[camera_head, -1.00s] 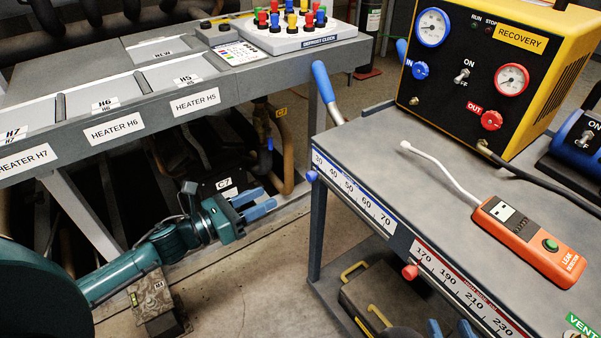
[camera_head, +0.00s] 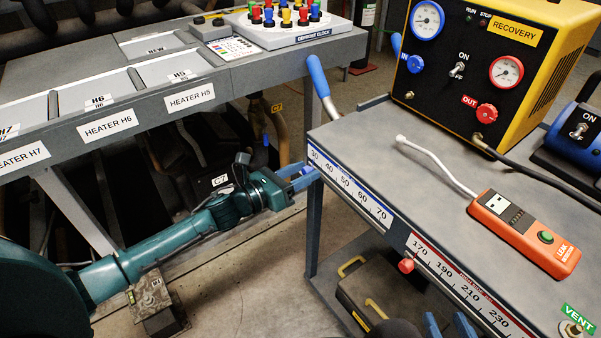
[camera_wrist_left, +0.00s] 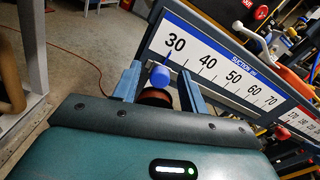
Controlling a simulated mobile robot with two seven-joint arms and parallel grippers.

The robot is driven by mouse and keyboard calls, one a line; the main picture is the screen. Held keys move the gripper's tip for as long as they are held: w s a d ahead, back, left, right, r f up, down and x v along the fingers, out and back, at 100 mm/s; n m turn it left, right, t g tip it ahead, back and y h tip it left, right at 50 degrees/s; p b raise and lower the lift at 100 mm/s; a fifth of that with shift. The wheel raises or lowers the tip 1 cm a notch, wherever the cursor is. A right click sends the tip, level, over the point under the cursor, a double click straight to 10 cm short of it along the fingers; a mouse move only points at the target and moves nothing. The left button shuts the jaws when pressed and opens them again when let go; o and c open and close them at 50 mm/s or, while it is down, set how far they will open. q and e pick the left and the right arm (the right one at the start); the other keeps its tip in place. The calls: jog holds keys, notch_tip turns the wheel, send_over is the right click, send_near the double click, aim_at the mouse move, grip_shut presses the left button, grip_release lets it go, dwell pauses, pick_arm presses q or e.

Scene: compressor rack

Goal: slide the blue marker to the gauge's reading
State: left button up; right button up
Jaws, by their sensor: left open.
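The blue marker (camera_wrist_left: 160,76) sits at the left end of the blue suction scale (camera_wrist_left: 225,75), near 30. In the head view the scale (camera_head: 350,190) runs along the cart's front edge. My left gripper (camera_wrist_left: 160,88) is open, its two fingers on either side of the marker; I cannot tell whether either touches it. In the head view my left gripper (camera_head: 303,177) reaches the cart's left corner and largely hides the marker. The blue-rimmed gauge (camera_head: 427,20) is on the yellow recovery unit; its reading is too small to tell. My right gripper (camera_head: 448,326) is open at the bottom edge, partly cut off.
A red marker (camera_head: 406,265) sits by the red scale (camera_head: 470,284). A red-rimmed gauge (camera_head: 506,72) is on the recovery unit. An orange leak detector (camera_head: 524,234) lies on the cart top (camera_head: 400,185). The heater bench (camera_head: 225,88) stands to the left.

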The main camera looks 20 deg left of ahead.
aim_at(343, 194)
pick_arm(q)
jog(key=shift+c, duration=0.2)
grip_shut()
dwell(0.3)
jog(key=s+d, duration=0.4)
jog(key=d, duration=0.1)
jog(key=s+d+p, duration=0.1)
jog(key=s+d, duration=0.1)
jog(key=d, duration=0.1)
jog(key=shift+s, duration=0.1)
jog(key=shift+o, duration=0.2)
grip_release()
pick_arm(e)
jog(key=shift+a+r, duration=0.1)
jog(key=shift+r, duration=0.05)
